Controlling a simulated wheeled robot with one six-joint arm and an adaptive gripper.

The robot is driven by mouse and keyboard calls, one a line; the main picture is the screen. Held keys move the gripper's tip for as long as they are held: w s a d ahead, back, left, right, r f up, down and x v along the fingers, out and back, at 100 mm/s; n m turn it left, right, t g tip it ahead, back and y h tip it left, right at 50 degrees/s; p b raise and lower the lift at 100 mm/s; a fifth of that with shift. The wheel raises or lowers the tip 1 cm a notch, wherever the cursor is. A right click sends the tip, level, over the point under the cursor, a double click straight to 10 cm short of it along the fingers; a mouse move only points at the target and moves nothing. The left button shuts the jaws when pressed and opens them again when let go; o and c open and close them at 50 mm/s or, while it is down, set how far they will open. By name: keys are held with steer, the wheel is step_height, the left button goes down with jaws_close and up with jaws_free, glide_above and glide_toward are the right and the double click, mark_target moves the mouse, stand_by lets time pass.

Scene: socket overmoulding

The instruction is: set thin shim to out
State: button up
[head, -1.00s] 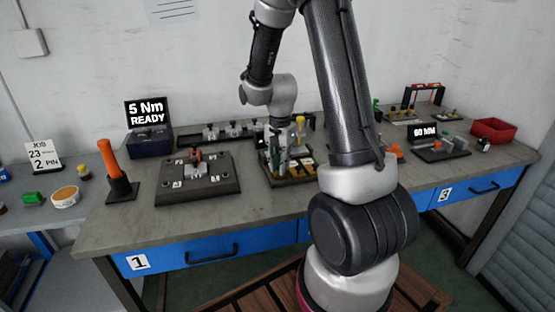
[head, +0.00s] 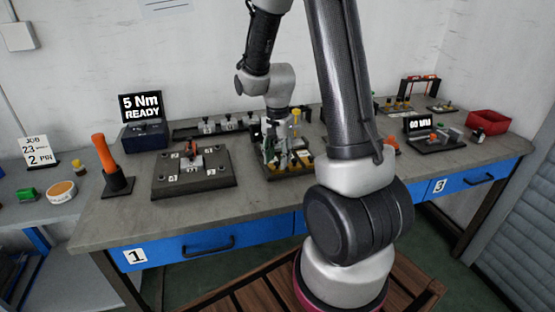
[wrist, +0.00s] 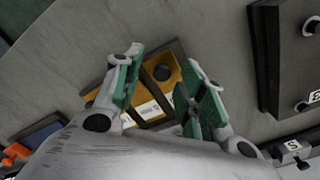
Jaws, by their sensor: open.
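My gripper (head: 275,158) is open over the dark tray with yellow and white parts (head: 290,174) in the middle of the bench. In the wrist view my gripper (wrist: 165,88) has its green-padded fingers apart, one on each side of a dark-edged tray section with an orange-yellow floor (wrist: 184,76). Nothing is clearly held. I cannot pick out the thin shim or read its label; the fingers and wrist cover part of the tray.
A dark fixture plate (head: 165,188) lies left of the tray, with a block row (head: 207,127) behind. The plate's dark edge shows right of the fingers in the wrist view (wrist: 268,60). A red bin (head: 488,122) stands far right. Bare bench top lies in front.

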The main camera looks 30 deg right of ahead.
step_height(320, 180, up, 11)
stand_by(0.3)
steer(key=shift+f, duration=0.1)
steer(key=s+a+r+n+t, duration=0.2)
steer(key=s+r+n, duration=0.3)
steer(key=s, duration=0.4)
steer(key=s+a+r+n+t, duration=0.1)
steer(key=s+r+n+t, duration=0.1)
steer(key=s+r+n, duration=0.4)
steer(key=shift+s+a+n, duration=0.4)
steer(key=shift+s+n, duration=0.2)
steer(key=shift+s, duration=1.35)
